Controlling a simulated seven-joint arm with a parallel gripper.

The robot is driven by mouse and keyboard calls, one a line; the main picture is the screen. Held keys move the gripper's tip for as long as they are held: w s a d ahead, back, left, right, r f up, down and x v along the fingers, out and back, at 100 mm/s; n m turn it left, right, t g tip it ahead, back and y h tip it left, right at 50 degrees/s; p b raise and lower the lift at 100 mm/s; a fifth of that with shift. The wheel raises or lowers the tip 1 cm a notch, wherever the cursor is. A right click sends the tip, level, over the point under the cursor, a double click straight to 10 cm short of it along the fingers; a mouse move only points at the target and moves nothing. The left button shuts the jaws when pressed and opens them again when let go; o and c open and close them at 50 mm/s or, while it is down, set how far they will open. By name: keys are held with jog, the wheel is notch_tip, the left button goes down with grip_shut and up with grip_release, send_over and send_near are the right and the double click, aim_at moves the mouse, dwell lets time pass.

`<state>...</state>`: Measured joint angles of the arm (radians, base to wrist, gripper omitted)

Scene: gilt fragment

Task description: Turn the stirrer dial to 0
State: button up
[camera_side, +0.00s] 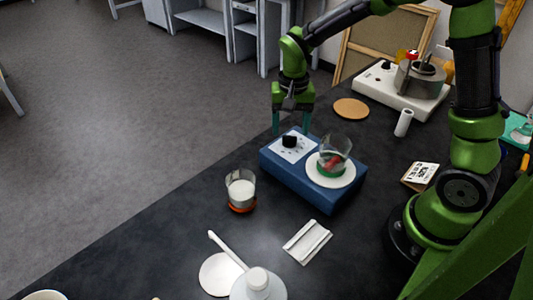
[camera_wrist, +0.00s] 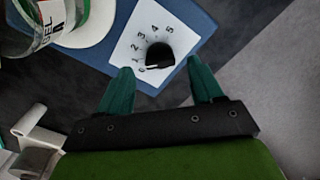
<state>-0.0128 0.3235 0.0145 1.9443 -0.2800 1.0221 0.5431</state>
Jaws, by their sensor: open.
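The stirrer (camera_side: 312,186) is a blue box on the dark table. Its black dial (camera_side: 290,141) sits on a white scale plate (camera_side: 300,153) at the left end. In the wrist view the dial (camera_wrist: 159,55) shows on the white plate (camera_wrist: 135,35) with printed numbers around it; I cannot tell surely which number it points to. My gripper (camera_side: 292,128) is above the dial end in the side view. In the wrist view its teal fingers (camera_wrist: 160,84) are spread apart, just short of the dial, with nothing between them. A glass beaker (camera_side: 334,152) stands on the stirrer's round white plate (camera_side: 343,179).
A beaker of white stuff (camera_side: 240,189) on an orange-red base stands left of the stirrer. A second appliance (camera_side: 402,92) and a cork disc (camera_side: 351,108) are behind.

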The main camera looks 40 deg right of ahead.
aim_at(290, 139)
jog(key=shift+f, duration=1.2)
jog(key=c, duration=1.1)
jog(key=shift+o, duration=0.2)
jog(key=shift+r+n, duration=0.1)
jog(key=shift+n, duration=2.8)
jog(key=o, duration=1.1)
jog(key=shift+c, duration=0.2)
